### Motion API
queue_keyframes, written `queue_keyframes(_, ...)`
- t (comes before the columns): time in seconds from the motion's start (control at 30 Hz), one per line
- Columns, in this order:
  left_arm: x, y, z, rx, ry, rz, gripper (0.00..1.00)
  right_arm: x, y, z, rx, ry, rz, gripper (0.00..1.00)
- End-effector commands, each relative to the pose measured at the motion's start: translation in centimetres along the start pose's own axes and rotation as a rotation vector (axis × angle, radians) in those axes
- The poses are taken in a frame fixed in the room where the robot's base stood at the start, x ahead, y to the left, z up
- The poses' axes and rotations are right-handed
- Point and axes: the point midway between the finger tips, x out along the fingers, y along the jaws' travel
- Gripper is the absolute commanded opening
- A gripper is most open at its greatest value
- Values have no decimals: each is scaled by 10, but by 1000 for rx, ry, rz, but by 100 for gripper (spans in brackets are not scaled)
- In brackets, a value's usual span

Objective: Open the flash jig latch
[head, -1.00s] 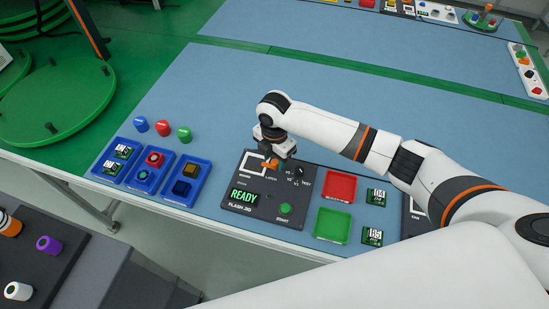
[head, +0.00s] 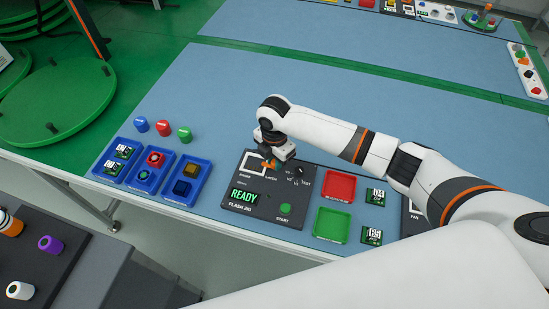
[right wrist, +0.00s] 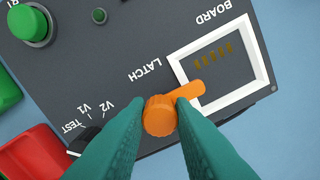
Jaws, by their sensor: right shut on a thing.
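The flash jig (head: 262,205) is a dark panel on the blue table, with a lit READY display (head: 244,196). Its orange latch (right wrist: 160,114) is a round knob with a short lever. My right gripper (right wrist: 162,112) is shut on the knob, one teal finger on each side. In the right wrist view the lever points over the edge of the white-framed board slot (right wrist: 222,60). The slot shows gold contacts and no board. In the head view my right gripper (head: 270,160) partly hides the latch. My left gripper is not in view.
Blue trays (head: 143,182) with boards and coloured parts stand left of the jig. A red tray (head: 338,187), a green tray (head: 332,225) and two boards lie to its right. The jig's green START button (head: 286,208) and black selector knob (head: 297,171) are near the latch.

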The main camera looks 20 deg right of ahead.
Motion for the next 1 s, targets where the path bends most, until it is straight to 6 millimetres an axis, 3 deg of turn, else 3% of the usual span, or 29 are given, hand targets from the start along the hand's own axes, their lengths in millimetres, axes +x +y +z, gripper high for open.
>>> queue_keyframes(0.27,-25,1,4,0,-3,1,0,-5,0,0,161,-2,3,0)
queue_keyframes(1.0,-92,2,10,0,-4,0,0,-4,0,0,858,-7,4,0)
